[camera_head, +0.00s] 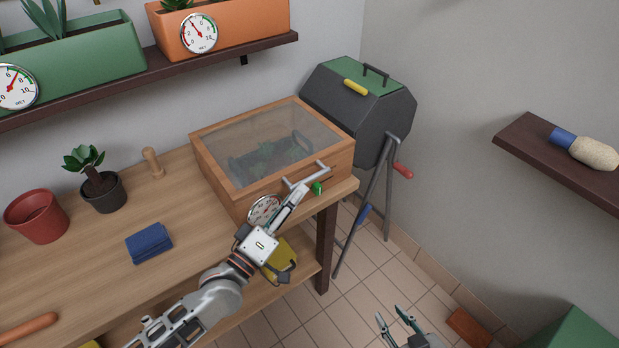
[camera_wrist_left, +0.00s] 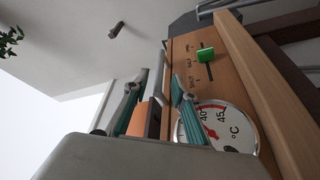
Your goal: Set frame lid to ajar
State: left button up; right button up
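The wooden frame box (camera_head: 230,198) stands at the right end of the bench. Its glass lid (camera_head: 262,150) lies flat and looks closed. A grey bar handle (camera_head: 306,175) is at its front edge. My left gripper (camera_head: 299,190) is at the handle's left part. In the left wrist view, my left gripper's fingers (camera_wrist_left: 158,98) are apart, with the handle (camera_wrist_left: 157,85) appearing between them; contact is unclear. A green slider (camera_head: 317,188) sits on the front panel, also in the left wrist view (camera_wrist_left: 205,55). My right gripper (camera_head: 394,318) is open and empty, low over the floor.
A round gauge (camera_head: 264,209) is on the box front, close to my left gripper. A grey grill with a green lid (camera_head: 358,105) stands just behind right. A blue cloth (camera_head: 149,243), a potted plant (camera_head: 101,190) and a red pot (camera_head: 37,217) are on the bench (camera_head: 190,215).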

aim_at(309, 178)
pick_arm(q)
jog(key=x, duration=0.6)
grip_shut()
